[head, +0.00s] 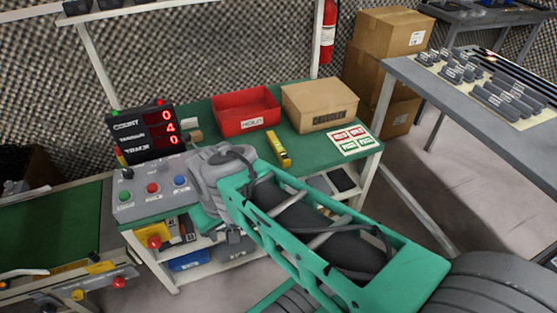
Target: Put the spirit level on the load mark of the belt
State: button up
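A yellow bar with dark parts, which looks like the spirit level (278,149), lies on the green bench top (213,107), in front of the red bin. The green belt (50,228) is at the lower left, partly cut off by the picture edge. I cannot make out a load mark on it. My teal and grey arm reaches from the lower right to the bench, and its grey wrist end is left of the spirit level. My gripper's fingers do not show, so I cannot see whether they hold anything.
A red bin (246,110), a cardboard box (319,105) and a label card (351,140) are on the bench. A counter display (144,133) and a button box (152,196) stand at its left. A grey table (460,110) with several parts is at the right.

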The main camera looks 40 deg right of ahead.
aim_at(65, 235)
jog(key=k, duration=1.1)
jog(key=u, duration=0.65)
jog(key=i, duration=1.55)
jog(key=z, duration=1)
jog(key=i, duration=0.35)
jog(key=z, duration=0.25)
